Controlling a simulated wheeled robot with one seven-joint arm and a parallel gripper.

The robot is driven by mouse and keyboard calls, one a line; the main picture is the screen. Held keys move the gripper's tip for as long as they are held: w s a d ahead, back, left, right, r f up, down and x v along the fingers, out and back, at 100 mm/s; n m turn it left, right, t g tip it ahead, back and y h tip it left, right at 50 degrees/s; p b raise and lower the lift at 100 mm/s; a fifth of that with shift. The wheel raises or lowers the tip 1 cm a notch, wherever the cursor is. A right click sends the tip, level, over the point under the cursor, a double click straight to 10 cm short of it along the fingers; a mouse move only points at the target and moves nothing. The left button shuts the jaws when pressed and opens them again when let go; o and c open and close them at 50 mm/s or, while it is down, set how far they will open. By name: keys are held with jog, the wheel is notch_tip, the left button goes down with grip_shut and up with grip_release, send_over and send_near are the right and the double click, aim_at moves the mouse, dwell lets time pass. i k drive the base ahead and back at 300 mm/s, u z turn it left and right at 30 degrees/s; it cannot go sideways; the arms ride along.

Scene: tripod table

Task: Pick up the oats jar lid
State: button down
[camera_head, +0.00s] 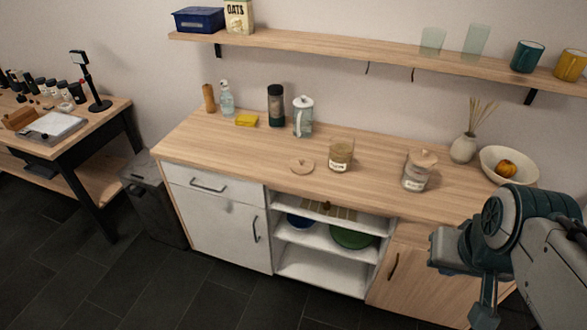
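A round, flat wooden lid (301,166) with a small knob lies on the counter, left of an open glass jar (341,154). The open jar holds something tan-brown and has a pale label too small to read. A second glass jar (415,178) farther right has pale contents and a similar wooden lid (422,158) resting tilted on its top. I cannot tell from the labels which is the oats jar. My gripper (482,308) is at the lower right, in front of the counter and apart from both jars and lids. Its fingers are not clear enough to show open or shut.
The wooden counter (225,145) has a yellow sponge (246,120), bottles, a dark canister (275,105) and a white-lidded pitcher (303,116) behind. A reed vase (463,148) and white bowl (510,174) stand right. A shelf (350,45) hangs above. The counter's front left is clear.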

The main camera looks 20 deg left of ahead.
aim_at(299, 166)
jog(key=u, duration=0.75)
jog(key=i, duration=1.25)
jog(key=z, duration=3.65)
